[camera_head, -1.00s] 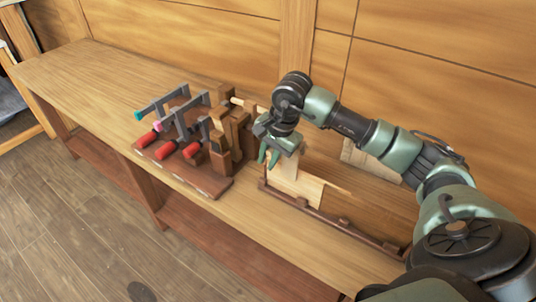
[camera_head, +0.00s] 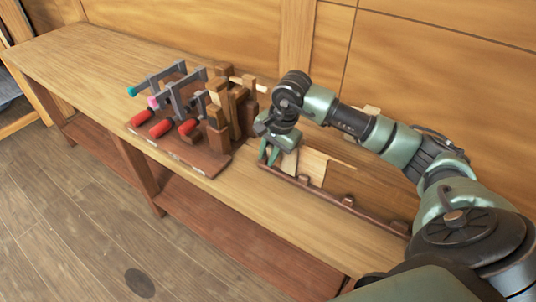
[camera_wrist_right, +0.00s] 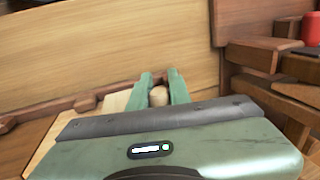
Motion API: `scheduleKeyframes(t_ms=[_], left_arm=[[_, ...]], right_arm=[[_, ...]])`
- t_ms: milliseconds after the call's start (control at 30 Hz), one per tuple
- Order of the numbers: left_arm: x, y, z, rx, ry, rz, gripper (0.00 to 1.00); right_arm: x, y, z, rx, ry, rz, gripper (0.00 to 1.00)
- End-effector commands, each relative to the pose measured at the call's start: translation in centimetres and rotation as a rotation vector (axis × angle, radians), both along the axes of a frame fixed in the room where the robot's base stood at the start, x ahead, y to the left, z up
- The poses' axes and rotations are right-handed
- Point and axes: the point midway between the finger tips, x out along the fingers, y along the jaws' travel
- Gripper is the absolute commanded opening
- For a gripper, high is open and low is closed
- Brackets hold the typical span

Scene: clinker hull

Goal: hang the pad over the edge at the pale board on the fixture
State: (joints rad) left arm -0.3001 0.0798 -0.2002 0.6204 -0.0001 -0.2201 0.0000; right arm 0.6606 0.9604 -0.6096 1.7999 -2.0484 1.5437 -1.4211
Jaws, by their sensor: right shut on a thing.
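My right gripper (camera_head: 268,154) is shut on a small pale wooden piece with a rounded end (camera_wrist_right: 158,97), which shows between its fingers in the right wrist view; I cannot tell surely that it is the pad. In the head view the gripper points down at the near-left end of a low brown rail (camera_head: 320,195) with short blocks. A pale panel (camera_head: 289,163) shows right beside the fingers, and a pale board (camera_head: 312,165) stands just right of it. The gripper hides part of them, so contact with an edge cannot be told. My left gripper is not in view.
Left of the gripper, close by, stand tall brown wooden blocks (camera_head: 218,115). A panelled wall (camera_head: 430,70) runs behind the bench (camera_head: 75,62). The bench's far left is clear.

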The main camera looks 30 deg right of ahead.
Motion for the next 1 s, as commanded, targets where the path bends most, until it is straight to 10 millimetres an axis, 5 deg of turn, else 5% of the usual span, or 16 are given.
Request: scheduleKeyframes(t_ms=[900, 933, 1000], left_arm=[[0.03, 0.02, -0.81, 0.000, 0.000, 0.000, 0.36], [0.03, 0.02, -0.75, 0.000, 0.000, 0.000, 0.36], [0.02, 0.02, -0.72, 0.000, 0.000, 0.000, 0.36]], right_arm=[[-0.01, -0.02, -0.63, 0.000, 0.000, 0.000, 0.00], [-0.02, -0.01, -0.58, 0.000, 0.000, 0.000, 0.24], [-0.03, 0.00, -0.56, 0.000, 0.001, 0.000, 0.44]])
